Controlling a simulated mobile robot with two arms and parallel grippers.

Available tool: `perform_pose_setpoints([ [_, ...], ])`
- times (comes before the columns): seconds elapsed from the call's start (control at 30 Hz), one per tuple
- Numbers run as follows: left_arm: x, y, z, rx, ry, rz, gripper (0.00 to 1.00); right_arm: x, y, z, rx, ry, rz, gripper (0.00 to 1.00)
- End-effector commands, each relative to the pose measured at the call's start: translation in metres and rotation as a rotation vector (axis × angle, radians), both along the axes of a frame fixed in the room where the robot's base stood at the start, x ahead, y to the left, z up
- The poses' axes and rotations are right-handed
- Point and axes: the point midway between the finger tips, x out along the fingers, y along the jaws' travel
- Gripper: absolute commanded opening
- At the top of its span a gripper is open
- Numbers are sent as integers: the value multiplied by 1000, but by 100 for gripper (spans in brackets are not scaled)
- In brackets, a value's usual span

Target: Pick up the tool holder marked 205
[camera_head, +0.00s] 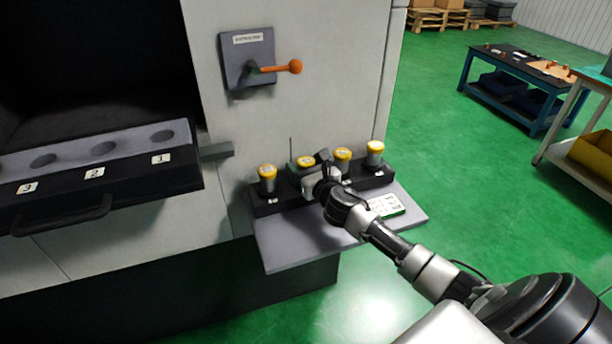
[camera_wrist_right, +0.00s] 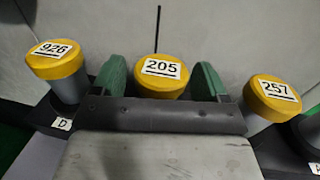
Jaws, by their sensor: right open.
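The tool holder marked 205 (camera_wrist_right: 162,76) has a yellow cap with a white label and stands upright in the rack. In the right wrist view it sits between the two green fingers of my right gripper (camera_wrist_right: 163,84), which is open around it. I cannot tell whether the fingers touch it. In the head view its yellow cap (camera_head: 305,161) shows just behind my right gripper (camera_head: 312,172), and its body is largely hidden. My left gripper is not in view.
Holders marked 926 (camera_wrist_right: 56,60) and 257 (camera_wrist_right: 272,97) stand close on either side. Another holder (camera_head: 375,154) is at the rack's right end. The rack (camera_head: 268,204) stands on a grey shelf (camera_head: 290,245). An orange-knobbed lever (camera_head: 280,68) is on the wall above.

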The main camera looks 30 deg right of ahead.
Motion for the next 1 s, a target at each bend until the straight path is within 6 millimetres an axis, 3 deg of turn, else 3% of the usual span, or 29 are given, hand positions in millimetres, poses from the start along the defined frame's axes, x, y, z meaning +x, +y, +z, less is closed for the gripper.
perform_pose_setpoints([
  [0.1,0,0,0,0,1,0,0,0,0,0,0,0,0,72],
  [0.5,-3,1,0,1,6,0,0,-1,0,0,0,0,0,10],
  [0.8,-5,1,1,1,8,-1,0,0,0,4,-1,-3,1,10],
  [1.0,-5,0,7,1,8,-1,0,0,0,23,-5,-6,2,10],
])
